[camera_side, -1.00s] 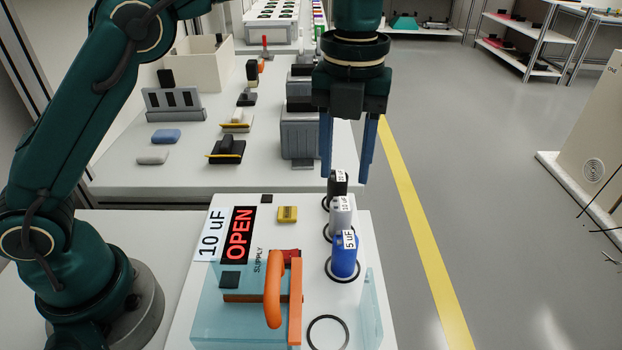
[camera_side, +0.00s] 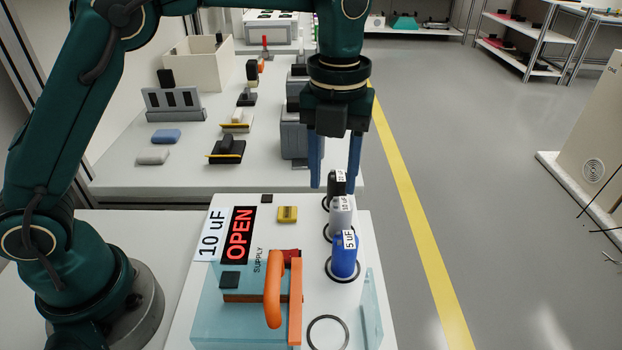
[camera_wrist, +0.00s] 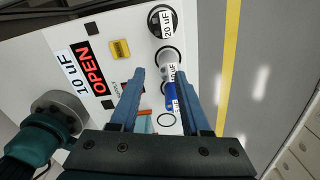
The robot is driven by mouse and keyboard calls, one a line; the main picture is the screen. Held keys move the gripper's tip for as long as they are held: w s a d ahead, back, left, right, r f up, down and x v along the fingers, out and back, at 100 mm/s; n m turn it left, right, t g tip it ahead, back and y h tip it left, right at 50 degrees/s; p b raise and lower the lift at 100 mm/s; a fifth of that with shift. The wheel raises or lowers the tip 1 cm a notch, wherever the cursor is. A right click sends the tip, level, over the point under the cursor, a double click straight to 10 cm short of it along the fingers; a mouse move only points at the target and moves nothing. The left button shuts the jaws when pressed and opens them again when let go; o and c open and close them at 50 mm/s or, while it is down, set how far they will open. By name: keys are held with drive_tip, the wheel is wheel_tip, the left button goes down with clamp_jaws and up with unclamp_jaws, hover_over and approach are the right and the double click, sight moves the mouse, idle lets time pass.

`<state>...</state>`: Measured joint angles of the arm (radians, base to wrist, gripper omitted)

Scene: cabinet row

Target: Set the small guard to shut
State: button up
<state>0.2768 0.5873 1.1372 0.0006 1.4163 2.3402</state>
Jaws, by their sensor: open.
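My gripper (camera_side: 335,187) is open and empty, fingers pointing down above the far right of the white panel; its fingers also show in the wrist view (camera_wrist: 163,75). A clear teal guard-like plate (camera_side: 373,308) stands at the panel's right edge. A larger clear teal cover (camera_side: 208,318) lies around the supply switch. An orange handle (camera_side: 273,290) and orange bar (camera_side: 295,302) stand upright there. I cannot tell for sure which part is the small guard. The sign (camera_side: 239,235) reads OPEN. My gripper is apart from all guards.
A blue 5 uF cylinder (camera_side: 343,257), a grey one (camera_side: 340,216) and a black one (camera_side: 337,183) stand in a row near my fingers. An empty ring (camera_side: 327,333) lies in front. A yellow block (camera_side: 287,214) sits left.

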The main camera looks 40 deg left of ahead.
drive_tip(key=s+a+r, duration=0.1)
drive_tip(key=a+r, duration=0.5)
drive_tip(key=a, duration=0.4)
wheel_tip(320, 180, up, 3)
drive_tip(key=n+t+h, duration=0.2)
drive_tip(key=n, duration=0.1)
hover_over(272, 266)
drive_tip(key=s+a, duration=0.1)
drive_tip(key=shift+x, duration=2.4)
clamp_jaws()
